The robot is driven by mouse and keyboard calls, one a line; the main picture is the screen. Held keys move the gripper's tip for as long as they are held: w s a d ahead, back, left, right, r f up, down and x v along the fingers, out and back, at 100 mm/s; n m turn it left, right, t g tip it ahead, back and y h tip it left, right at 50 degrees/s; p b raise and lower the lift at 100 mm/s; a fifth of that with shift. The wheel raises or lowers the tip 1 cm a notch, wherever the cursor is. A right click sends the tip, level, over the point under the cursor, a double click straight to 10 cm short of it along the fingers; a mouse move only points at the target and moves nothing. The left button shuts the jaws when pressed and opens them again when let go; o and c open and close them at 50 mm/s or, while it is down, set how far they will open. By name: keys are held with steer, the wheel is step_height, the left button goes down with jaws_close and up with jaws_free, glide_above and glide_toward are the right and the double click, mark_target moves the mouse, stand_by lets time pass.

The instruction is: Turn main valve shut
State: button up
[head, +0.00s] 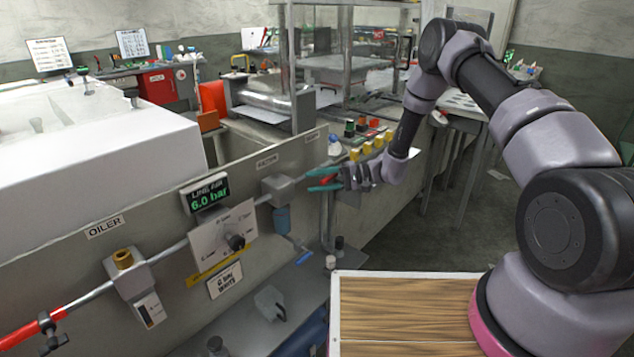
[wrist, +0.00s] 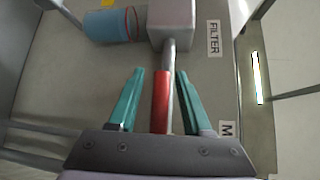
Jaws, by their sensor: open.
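The main valve shows in the wrist view as a red lever (wrist: 161,100) lying along the grey pipe, with a partly hidden label starting with "M" (wrist: 226,128) to its right. My gripper (head: 322,180) has teal fingers and reaches the pipe at the right end of the panel in the head view. In the wrist view my gripper (wrist: 160,74) is open, with one finger on each side of the red lever and a visible gap to it. The lever's near end is hidden behind the gripper body.
The filter (head: 277,185) with a blue bowl (head: 282,220) sits left of my gripper. A display (head: 205,193) reads 6.0 bar above a regulator knob (head: 235,242). The oiler (head: 125,262) is further left. A wooden top (head: 405,310) lies below my arm.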

jaws_close()
stand_by(1.4)
